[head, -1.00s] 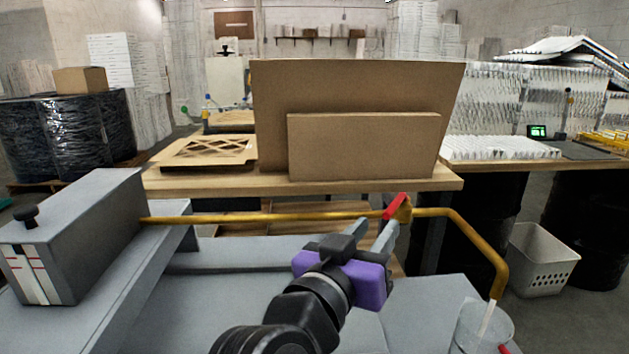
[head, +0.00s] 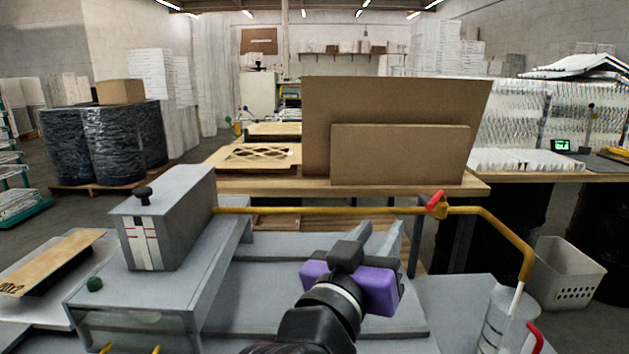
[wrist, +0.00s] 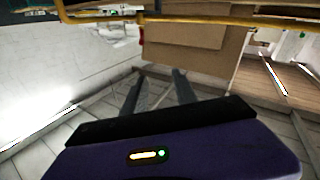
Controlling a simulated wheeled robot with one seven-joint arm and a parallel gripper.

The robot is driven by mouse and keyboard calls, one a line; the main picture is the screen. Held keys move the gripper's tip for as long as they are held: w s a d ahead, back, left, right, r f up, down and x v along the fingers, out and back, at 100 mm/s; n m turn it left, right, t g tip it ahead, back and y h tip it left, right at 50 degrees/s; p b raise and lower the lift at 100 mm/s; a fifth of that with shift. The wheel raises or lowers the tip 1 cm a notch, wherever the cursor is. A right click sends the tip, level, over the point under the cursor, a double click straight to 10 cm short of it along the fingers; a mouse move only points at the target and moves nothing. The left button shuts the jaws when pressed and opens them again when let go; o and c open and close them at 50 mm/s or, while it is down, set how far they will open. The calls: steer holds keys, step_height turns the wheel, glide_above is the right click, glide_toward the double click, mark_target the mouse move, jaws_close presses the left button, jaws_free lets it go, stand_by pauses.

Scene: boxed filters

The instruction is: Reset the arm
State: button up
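My arm reaches forward from the bottom of the head view, and its purple and black gripper body hangs over the grey machine surface (head: 270,270). My gripper (head: 383,238) points away toward the table, with its two grey fingers short of the yellow pipe. In the wrist view my gripper (wrist: 157,85) shows two fingers with a clear gap between them. Nothing is seen between the fingers.
A yellow pipe (head: 330,210) with a red handle (head: 437,204) crosses in front of my gripper.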

steer(key=a+f+n+t+y, duration=0.2)
steer(key=a+n+t+y, duration=0.2)
steer(key=a+n+y, duration=0.25)
steer(key=s+d+f+n+y+p, duration=0.2)
steer(key=s+f+n+y+p, duration=0.1)
steer(key=s+f+y, duration=0.5)
steer(key=s+d+f+m+g+h+p, duration=0.1)
steer(key=s+d, duration=0.4)
steer(key=s, duration=0.6)
steer(key=s+d+f+m+g+h+p, duration=0.2)
steer(key=s+d+f, duration=0.3)
steer(key=s, duration=0.6)
steer(key=s+d+f+m+g+h+p, duration=0.2)
steer(key=s+d, duration=0.3)
steer(key=s, duration=0.6)
steer(key=shift+d+f+m+g+p, duration=0.15)
steer(key=shift+f+m+g+p, duration=0.2)
steer(key=shift+f+m, duration=0.45)
steer(key=shift+w+f, duration=0.1)
